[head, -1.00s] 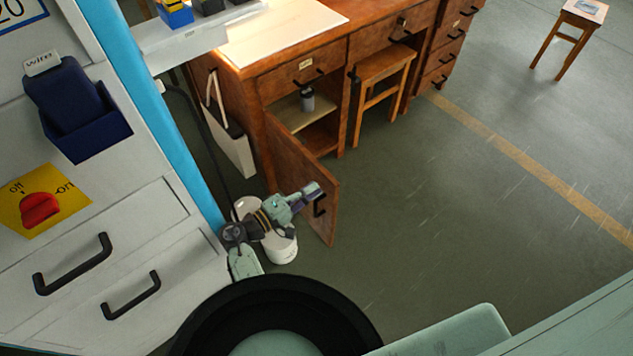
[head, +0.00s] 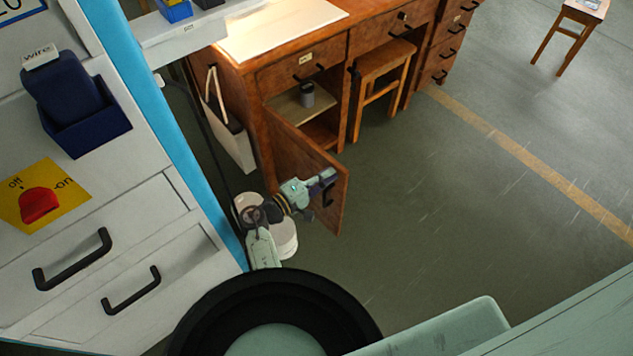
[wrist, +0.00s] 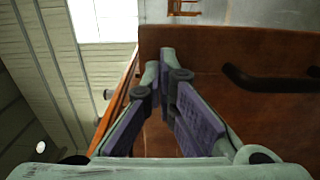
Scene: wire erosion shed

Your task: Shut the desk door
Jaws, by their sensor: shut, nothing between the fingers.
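The desk door (head: 310,182) is a brown wooden panel standing open from the desk's left cupboard, with a dark handle (head: 328,195) near its free edge. My gripper (head: 329,178) is shut and empty, at the door's outer face near the handle. In the wrist view the door (wrist: 260,120) fills the right side, and its dark handle (wrist: 270,78) lies right of my gripper (wrist: 168,62). The fingertips are close to the door; I cannot tell if they touch it. The cupboard interior shows a shelf (head: 290,108) with a grey canister (head: 307,95) on it.
A wooden stool (head: 384,72) stands in the desk's knee space. A pale bag (head: 232,145) hangs on the desk's left side. A grey cabinet (head: 120,250) is at left. The floor right of the door is clear.

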